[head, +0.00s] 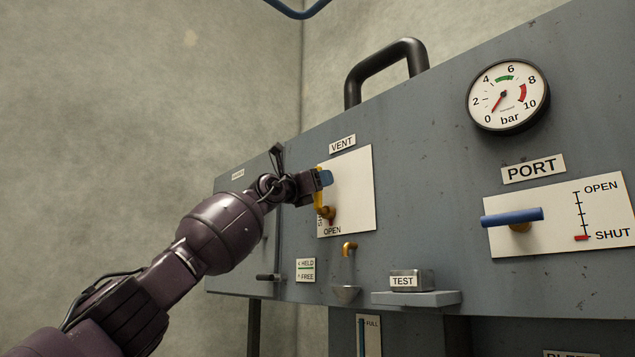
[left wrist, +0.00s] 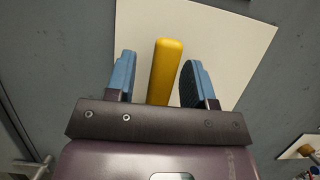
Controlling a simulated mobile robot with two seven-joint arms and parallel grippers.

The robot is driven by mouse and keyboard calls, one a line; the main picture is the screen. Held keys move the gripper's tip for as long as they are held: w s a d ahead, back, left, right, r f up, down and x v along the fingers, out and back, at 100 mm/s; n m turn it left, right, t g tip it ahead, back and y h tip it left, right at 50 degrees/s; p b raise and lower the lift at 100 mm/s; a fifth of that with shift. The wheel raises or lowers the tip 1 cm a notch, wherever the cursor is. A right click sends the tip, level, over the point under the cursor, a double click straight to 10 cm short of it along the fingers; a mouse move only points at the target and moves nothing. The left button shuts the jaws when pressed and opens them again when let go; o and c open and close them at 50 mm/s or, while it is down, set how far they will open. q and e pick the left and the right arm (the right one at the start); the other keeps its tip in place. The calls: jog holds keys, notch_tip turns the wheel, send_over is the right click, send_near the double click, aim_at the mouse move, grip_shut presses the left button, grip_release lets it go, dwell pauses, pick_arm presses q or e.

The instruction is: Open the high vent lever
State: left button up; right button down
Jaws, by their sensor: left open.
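The vent lever (head: 319,201) is a yellow handle on a white plate (head: 352,190) under the VENT label (head: 342,143). It stands roughly upright from its brass pivot, with OPEN printed below; another word is partly hidden. My left gripper (head: 324,178) is at the upper part of the lever, covering some of it. In the left wrist view the yellow handle (left wrist: 166,68) lies between the two blue fingers of my open left gripper (left wrist: 158,78), with a gap on both sides. My right gripper is out of view.
The grey panel holds a bar gauge (head: 507,96) with its needle near 0 and a blue PORT lever (head: 512,217). Below the vent plate are a brass spout (head: 348,247), a small funnel (head: 345,293) and a TEST block (head: 411,281) on a shelf.

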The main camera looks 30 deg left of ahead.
pick_arm(q)
jog(key=b+v, duration=0.5)
jog(key=v, duration=0.5)
jog(key=shift+s, duration=0.4)
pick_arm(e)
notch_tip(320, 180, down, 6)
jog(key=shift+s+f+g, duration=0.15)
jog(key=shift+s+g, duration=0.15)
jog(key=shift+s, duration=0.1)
pick_arm(q)
jog(key=shift+f, duration=0.1)
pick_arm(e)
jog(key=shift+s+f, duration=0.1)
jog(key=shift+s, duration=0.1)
